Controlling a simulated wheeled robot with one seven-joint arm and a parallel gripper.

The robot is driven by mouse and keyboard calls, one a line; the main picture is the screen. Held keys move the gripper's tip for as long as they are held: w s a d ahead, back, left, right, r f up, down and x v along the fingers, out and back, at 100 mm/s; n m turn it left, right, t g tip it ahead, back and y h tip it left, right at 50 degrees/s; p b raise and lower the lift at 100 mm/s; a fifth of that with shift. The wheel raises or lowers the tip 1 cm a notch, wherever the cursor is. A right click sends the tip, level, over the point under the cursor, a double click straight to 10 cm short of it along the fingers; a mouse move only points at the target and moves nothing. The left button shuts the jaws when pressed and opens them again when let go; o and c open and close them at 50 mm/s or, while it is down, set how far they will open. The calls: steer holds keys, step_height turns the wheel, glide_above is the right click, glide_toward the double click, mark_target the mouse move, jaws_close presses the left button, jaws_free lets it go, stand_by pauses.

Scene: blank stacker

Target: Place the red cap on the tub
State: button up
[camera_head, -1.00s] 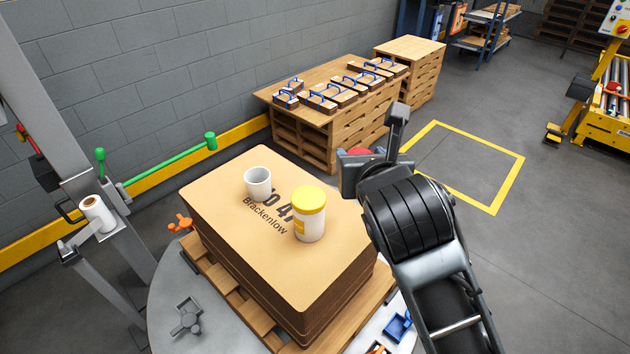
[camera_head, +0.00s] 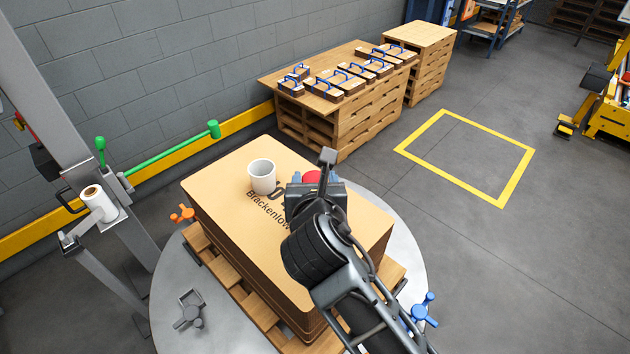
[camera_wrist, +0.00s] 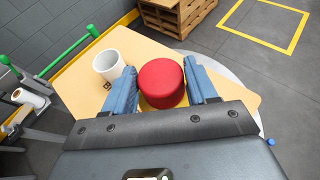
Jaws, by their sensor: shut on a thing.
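My gripper (camera_head: 314,184) is shut on the red cap (camera_wrist: 162,82), whose round top faces up between the two blue-grey fingers in the wrist view. In the head view only a bit of the red cap (camera_head: 312,176) shows behind the gripper. A white open-topped tub (camera_head: 262,178) stands upright on the cardboard-topped stack (camera_head: 222,198), left of the gripper. It also shows in the wrist view (camera_wrist: 108,68), left of the cap and apart from it. A sliver of yellow (camera_wrist: 179,119) shows below the cap. The yellow-lidded white container is hidden in the head view behind my gripper.
The stack sits on a wooden pallet (camera_head: 240,283) on a round grey plate (camera_head: 405,262). A post with a green bar (camera_head: 172,150) stands at left. The floor inside the yellow outline (camera_head: 468,155) is clear.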

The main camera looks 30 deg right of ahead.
steer(key=shift+f, duration=0.15)
steer(key=o, duration=1.2)
steer(key=shift+c, duration=0.2)
steer(key=v, duration=1.2)
steer(key=s+f+m+y, duration=0.5)
steer(key=s+f+m, duration=0.3)
steer(key=s+m, duration=0.5)
steer(key=s+d+r+m+t, duration=0.1)
steer(key=s+d+r+m, duration=0.1)
steer(key=s+m, duration=0.6)
steer(key=s+d+r+m+t+y, duration=0.1)
steer(key=s+d+r+m, duration=0.2)
steer(key=s+m, duration=0.6)
step_height(320, 180, up, 2)
steer(key=shift+d+r+m+t, duration=0.1)
steer(key=shift+d+m+t, duration=0.05)
steer(key=shift+m+t, duration=0.2)
